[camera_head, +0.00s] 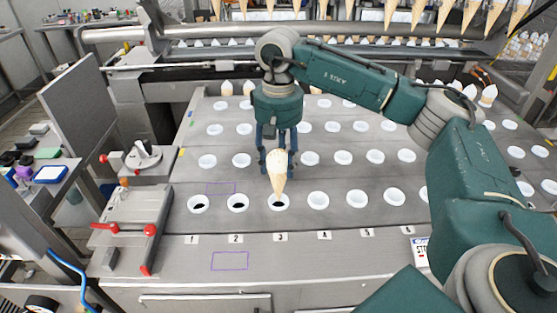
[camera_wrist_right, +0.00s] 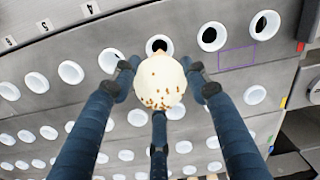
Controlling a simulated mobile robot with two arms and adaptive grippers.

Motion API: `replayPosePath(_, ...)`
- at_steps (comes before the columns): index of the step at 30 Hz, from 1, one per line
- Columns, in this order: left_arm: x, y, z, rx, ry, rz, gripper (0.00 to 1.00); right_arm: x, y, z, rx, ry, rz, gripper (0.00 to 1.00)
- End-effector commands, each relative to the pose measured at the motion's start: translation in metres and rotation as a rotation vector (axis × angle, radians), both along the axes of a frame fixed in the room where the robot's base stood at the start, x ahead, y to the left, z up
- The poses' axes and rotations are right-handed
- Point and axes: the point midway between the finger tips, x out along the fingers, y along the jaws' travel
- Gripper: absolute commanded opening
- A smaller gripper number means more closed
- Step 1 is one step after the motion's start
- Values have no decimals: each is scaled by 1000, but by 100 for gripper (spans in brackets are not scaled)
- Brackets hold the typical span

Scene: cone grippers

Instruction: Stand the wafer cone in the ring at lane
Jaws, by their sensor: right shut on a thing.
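The wafer cone (camera_head: 278,175) is pale tan with a cream top and hangs tip down, close to upright. My right gripper (camera_head: 277,160) is shut on it near its wide top. In the right wrist view the cone's round, nut-flecked top (camera_wrist_right: 160,82) sits between the blue fingers (camera_wrist_right: 160,95). The cone's tip is at the white ring of lane 3 (camera_head: 287,206) in the head view; I cannot tell whether it is above the hole or just inside. That ring also shows in the right wrist view (camera_wrist_right: 149,47), dark hole uncovered. My left gripper is not in view.
Rows of white rings fill the grey deck (camera_head: 330,260), with number labels (camera_head: 281,237) along the front row. Front rings 1 (camera_head: 198,212) and 2 (camera_head: 238,210) have dark holes. A red-handled fixture (camera_head: 148,230) stands left. More cones hang from a rack at the back.

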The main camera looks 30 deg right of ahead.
Motion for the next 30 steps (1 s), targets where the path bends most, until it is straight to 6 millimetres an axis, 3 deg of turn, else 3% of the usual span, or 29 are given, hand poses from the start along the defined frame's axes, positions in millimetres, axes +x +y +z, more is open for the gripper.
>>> replayPosePath(30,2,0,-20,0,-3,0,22,0,0,-29,0,1,0,34)
